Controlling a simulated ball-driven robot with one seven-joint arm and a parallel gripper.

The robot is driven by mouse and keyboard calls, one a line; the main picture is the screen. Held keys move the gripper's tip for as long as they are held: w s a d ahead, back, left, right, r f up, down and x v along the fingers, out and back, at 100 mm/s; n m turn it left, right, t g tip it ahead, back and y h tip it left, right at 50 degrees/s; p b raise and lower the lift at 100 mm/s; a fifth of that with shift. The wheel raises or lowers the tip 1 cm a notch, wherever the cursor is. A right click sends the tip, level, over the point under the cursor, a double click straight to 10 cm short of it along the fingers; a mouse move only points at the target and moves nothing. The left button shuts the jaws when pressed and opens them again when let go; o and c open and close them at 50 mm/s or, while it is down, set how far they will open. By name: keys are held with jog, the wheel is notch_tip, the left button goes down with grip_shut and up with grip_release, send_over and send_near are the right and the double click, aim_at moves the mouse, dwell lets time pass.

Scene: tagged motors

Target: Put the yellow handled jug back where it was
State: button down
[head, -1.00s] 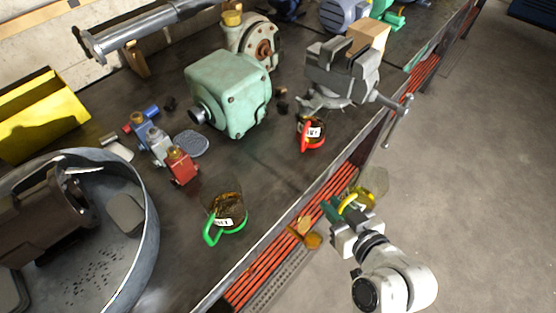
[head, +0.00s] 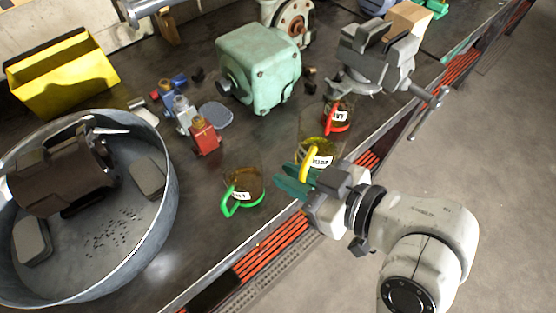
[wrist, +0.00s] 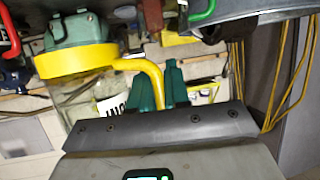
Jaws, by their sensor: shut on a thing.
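The red handled jug (head: 338,117) is close behind the held jug, and the green handled jug (head: 246,186) is to its left.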

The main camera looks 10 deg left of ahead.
jog(key=w+a+f, duration=0.1)
jog(key=w+f, duration=0.1)
jog(key=w, duration=0.1)
jog(key=w+a+f+p, duration=0.1)
jog(key=w+a+f, duration=0.1)
jog(key=w+f, duration=0.1)
jog(key=w+a+f+p, duration=0.1)
jog(key=w+a+f, duration=0.1)
jog(key=w+f, duration=0.1)
jog(key=shift+w, duration=0.45)
jog(key=shift+w+f, duration=0.15)
jog(key=shift+f, duration=0.1)
jog(key=shift+w+f+p, duration=0.1)
jog(key=shift+f+p, duration=0.35)
jog(key=shift+f, duration=1.2)
jog(key=shift+f, duration=0.2)
jog(key=c, duration=1.1)
grip_release()
jog(key=shift+r, duration=0.2)
